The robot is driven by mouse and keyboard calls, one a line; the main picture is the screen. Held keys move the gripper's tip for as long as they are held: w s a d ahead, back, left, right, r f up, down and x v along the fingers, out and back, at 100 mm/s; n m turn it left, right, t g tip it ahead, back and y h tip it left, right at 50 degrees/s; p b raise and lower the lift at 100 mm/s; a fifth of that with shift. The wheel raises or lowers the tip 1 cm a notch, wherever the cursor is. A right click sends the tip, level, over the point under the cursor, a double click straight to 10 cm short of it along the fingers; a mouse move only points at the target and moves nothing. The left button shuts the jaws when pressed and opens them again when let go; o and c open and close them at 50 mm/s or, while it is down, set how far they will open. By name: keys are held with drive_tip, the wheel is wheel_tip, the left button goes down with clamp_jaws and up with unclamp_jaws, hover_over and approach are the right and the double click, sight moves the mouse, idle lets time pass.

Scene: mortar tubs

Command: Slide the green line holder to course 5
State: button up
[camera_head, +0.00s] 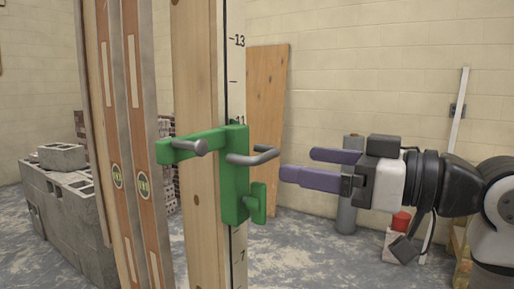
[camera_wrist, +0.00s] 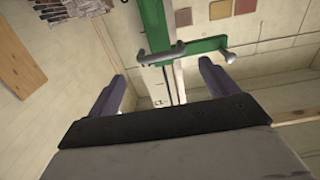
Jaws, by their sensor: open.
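The green line holder (camera_head: 235,178) is clamped around the upright wooden pole in the head view. It has a side arm with a grey peg, a grey curved handle (camera_head: 253,157) and a small green knob at its lower right. It covers part of the scale (camera_head: 237,75), between the marks 11 and 7. My gripper (camera_head: 298,165) is open, to the right of the holder, with purple fingers pointing left toward the handle and apart from it. In the wrist view the holder (camera_wrist: 205,46) and handle lie beyond the two spread fingers (camera_wrist: 163,88), with nothing between them.
Two wooden levels (camera_head: 138,150) lean left of the pole. Grey blocks (camera_head: 70,205) are stacked at the left. A plywood board (camera_head: 266,110) leans on the back wall. A grey cylinder (camera_head: 347,205) and a red item (camera_head: 401,221) stand behind my arm.

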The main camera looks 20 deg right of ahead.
sight(272, 157)
drive_tip(key=p+x, duration=0.2)
drive_tip(key=x, duration=0.7)
drive_tip(key=shift+w+a, duration=0.15)
drive_tip(key=shift+w, duration=0.1)
drive_tip(key=shift+c, duration=0.5)
drive_tip(key=c, duration=1)
wheel_tip(272, 157, down, 40)
drive_tip(key=b, duration=2.8)
drive_tip(key=shift+f+b, duration=0.1)
drive_tip(key=shift+b, duration=0.2)
